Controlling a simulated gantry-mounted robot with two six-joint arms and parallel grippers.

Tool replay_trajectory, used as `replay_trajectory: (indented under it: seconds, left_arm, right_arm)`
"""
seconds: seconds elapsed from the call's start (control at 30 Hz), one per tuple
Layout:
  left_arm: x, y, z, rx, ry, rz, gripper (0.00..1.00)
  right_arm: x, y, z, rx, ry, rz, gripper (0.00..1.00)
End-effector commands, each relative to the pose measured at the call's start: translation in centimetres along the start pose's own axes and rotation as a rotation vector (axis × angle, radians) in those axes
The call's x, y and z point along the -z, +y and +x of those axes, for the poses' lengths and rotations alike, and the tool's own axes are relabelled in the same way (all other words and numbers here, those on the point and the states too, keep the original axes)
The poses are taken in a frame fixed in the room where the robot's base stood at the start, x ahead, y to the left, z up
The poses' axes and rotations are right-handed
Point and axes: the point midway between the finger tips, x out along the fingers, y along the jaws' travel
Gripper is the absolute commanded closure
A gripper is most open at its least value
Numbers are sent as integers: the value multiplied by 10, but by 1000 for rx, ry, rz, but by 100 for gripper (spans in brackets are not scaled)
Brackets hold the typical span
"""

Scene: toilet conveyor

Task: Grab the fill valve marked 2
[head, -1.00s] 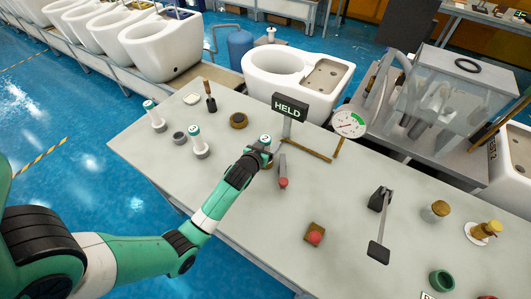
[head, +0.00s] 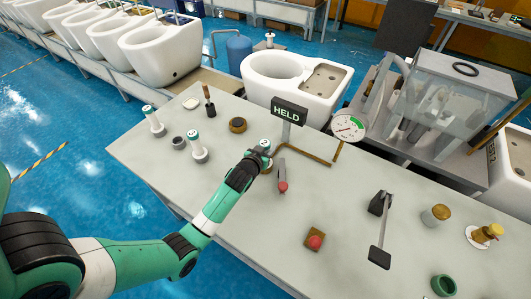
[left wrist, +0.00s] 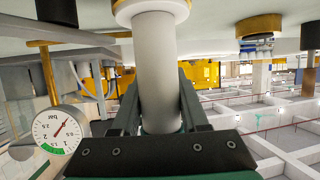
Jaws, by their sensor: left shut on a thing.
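My left gripper (head: 256,157) is shut around a white fill valve (head: 265,145) with a teal-banded top, in the middle of the table. In the left wrist view the white shaft of this valve (left wrist: 155,50) stands between the two dark fingers of the gripper (left wrist: 157,90). Its base, at the top of that picture, meets a tan ring. Two similar fill valves stand upright to the left, one farther (head: 154,121) and one nearer (head: 198,148). The numbers on the valves are too small to read. My right gripper is not in view.
A "HELD" sign (head: 289,111) and a pressure gauge (head: 348,127) stand just behind the gripper. A red-tipped grey piece (head: 282,175) lies close to its right. A red button (head: 315,242) and a black lever (head: 379,230) are farther right. The table's near left is bare.

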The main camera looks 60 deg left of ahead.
Motion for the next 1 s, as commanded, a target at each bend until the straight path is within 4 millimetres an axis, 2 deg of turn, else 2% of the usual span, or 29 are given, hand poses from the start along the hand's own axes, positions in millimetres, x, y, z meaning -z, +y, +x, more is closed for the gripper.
replay_trajectory:
  seconds: [0.17,0.37,0.47,0.63,0.83,1.0]
  left_arm:
    - [6,0,-2,0,2,-1,100]
    - [31,0,-12,0,3,-1,100]
    - [43,2,-32,-1,3,0,100]
    - [71,7,-84,-3,4,0,100]
    - [72,14,-145,-3,-3,4,100]
    - [70,17,-172,-2,-1,2,100]
  right_arm:
    - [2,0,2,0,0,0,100]
    - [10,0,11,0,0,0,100]
    - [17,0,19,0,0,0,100]
    - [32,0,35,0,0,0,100]
    - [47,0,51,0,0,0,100]
    - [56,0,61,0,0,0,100]
